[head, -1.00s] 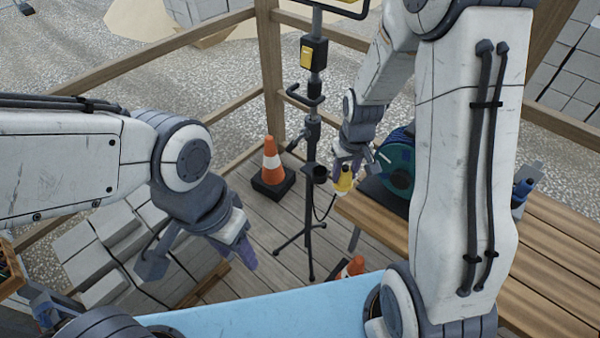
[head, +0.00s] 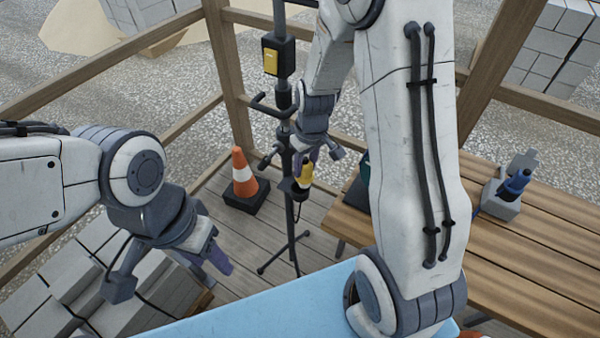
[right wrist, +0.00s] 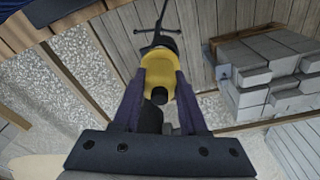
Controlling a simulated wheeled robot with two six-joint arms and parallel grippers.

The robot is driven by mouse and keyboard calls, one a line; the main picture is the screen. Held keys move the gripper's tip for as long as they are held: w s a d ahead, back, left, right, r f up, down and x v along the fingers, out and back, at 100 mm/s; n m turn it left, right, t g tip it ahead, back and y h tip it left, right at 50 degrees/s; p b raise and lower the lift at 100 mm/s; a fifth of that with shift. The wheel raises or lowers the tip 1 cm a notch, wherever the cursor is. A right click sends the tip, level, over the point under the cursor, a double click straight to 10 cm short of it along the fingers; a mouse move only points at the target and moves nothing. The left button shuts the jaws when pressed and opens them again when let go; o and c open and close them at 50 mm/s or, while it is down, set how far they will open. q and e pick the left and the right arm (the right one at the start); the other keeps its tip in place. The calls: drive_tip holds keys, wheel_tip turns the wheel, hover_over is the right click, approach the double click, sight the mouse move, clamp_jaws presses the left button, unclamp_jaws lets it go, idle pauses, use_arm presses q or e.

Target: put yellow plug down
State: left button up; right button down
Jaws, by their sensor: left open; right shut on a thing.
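The yellow plug (head: 305,174) is held in my right gripper (head: 305,162), beside the black stand (head: 287,150) and just above or at its small black holder (head: 295,188). In the right wrist view, the yellow plug (right wrist: 159,78) sits between both fingers, with a dark part at its far end. I cannot tell whether the plug touches the holder. My left gripper (head: 215,258) is open and empty, above the grey blocks and deck at the lower left.
An orange and white cone (head: 243,175) stands left of the stand. A wooden bench (head: 530,260) with a blue-and-grey tool (head: 512,190) is at right. Grey blocks (head: 70,275) lie at lower left. Wooden rails (head: 228,80) enclose the deck.

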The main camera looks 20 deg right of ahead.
drive_tip(key=shift+w+a+f, duration=0.45)
drive_tip(key=shift+a, duration=0.1)
drive_tip(key=shift+f, duration=1.95)
drive_tip(key=shift+f, duration=0.3)
drive_tip(key=shift+c, duration=2.2)
unclamp_jaws()
